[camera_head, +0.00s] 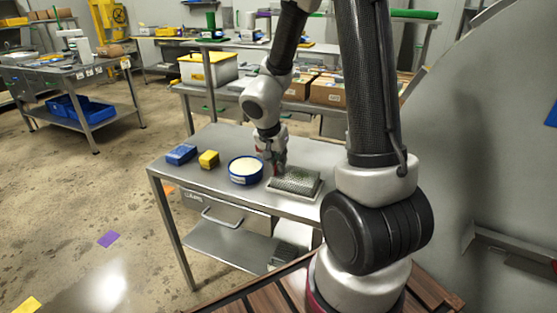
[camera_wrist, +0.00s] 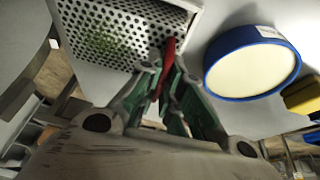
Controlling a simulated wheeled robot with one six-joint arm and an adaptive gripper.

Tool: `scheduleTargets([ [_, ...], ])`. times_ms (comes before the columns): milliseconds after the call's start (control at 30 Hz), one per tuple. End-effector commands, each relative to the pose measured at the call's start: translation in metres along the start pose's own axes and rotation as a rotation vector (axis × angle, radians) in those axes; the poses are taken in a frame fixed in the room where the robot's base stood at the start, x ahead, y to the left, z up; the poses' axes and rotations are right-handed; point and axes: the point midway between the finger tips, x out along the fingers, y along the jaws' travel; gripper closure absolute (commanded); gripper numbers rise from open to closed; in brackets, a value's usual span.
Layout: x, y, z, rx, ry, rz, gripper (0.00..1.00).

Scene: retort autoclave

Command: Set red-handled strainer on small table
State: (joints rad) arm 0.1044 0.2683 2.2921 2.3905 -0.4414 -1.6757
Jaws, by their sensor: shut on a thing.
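The strainer, a perforated metal tray (camera_head: 297,181) with a red handle, is at the right part of the small metal table (camera_head: 225,142). It appears to rest on or just above the top; I cannot tell exact contact. In the wrist view the strainer (camera_wrist: 115,32) fills the upper left, with greenish bits visible in or beneath its holes. My gripper (camera_head: 276,167) points down at the strainer's left end. In the wrist view its green-padded fingers (camera_wrist: 164,80) are shut on the red handle (camera_wrist: 168,58).
A round blue-rimmed tub (camera_head: 246,171) with pale contents stands close left of my gripper. A yellow block (camera_head: 209,159) and a blue block (camera_head: 181,154) sit farther left. A back bench holds cardboard boxes (camera_head: 328,91). The table's back left is clear.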

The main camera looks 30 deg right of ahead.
Motion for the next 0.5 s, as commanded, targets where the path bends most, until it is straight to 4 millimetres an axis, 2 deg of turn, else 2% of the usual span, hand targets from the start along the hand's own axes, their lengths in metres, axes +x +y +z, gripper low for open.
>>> scheduleTargets([
  [300,0.0019,-0.0002,0.0008,0.001,0.000,0.000,1.00],
  [333,0.0019,-0.0002,0.0008,0.001,0.000,0.000,0.90],
  [400,0.0019,-0.0002,0.0008,0.001,0.000,0.000,0.78],
  [467,0.0019,-0.0002,0.0008,0.001,0.000,0.000,0.67],
  [500,0.0019,-0.0002,0.0008,0.001,0.000,0.000,0.67],
])
